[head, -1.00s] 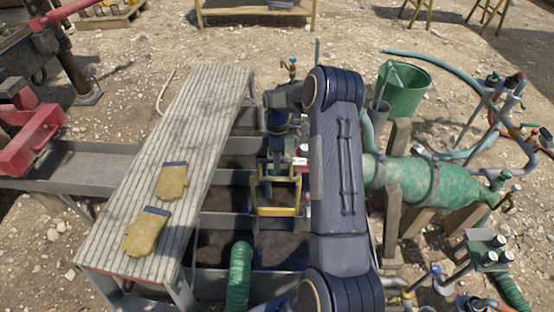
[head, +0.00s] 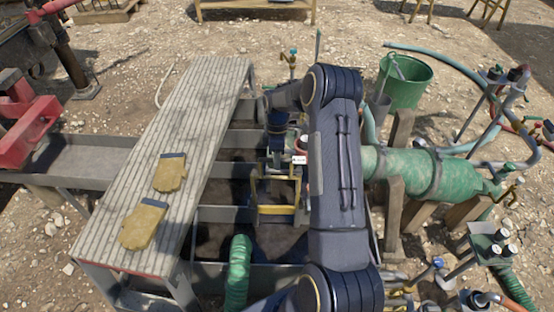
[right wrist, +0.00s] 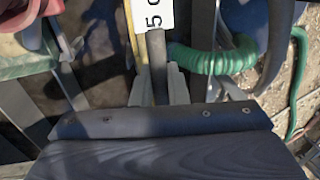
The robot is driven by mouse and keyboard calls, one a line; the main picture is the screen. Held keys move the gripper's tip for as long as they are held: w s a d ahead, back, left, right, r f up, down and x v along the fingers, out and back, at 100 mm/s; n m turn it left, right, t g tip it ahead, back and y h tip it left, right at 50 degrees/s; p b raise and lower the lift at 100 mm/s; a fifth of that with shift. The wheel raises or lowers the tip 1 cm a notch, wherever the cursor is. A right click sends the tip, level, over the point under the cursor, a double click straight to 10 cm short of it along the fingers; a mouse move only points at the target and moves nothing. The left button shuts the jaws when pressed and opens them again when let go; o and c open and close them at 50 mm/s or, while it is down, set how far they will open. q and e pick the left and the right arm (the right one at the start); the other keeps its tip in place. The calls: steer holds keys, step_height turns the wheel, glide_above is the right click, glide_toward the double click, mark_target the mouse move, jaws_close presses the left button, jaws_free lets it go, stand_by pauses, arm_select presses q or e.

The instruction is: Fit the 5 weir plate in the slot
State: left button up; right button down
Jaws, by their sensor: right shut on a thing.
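My right gripper (head: 280,160) reaches down over the mud tank (head: 228,214). In the right wrist view its two pale fingers (right wrist: 158,88) are shut on a dark upright bar. The bar appears to be the handle of the number 5 weir plate. A white tag (right wrist: 155,14) reading 5 and part of another mark is beside it. The tag also shows small and white in the head view (head: 299,160). A yellow frame (head: 278,209) stands just below the gripper. The plate's lower part and the slot are hidden, so I cannot tell how they meet. My left gripper is not in view.
A slatted walkway (head: 190,125) with two yellow gloves (head: 143,226) lies left of the tank. A green hose (head: 238,270) enters at the front. A green cylinder (head: 410,170) on wooden blocks and a green bucket (head: 404,82) stand to the right.

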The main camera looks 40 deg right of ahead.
step_height(320, 180, down, 9)
steer(key=b, duration=0.6)
stand_by(0.4)
steer(key=shift+f, duration=0.2)
steer(key=shift+f+b, duration=2)
steer(key=shift+f, duration=0.6)
steer(key=shift+f+b, duration=0.4)
steer(key=shift+f, duration=0.15)
steer(key=c, duration=1.3)
jaws_free()
steer(key=shift+c, duration=0.2)
steer(key=p+v, duration=0.1)
steer(key=v, duration=0.6)
steer(key=shift+r, duration=0.35)
steer(key=shift+w, duration=0.1)
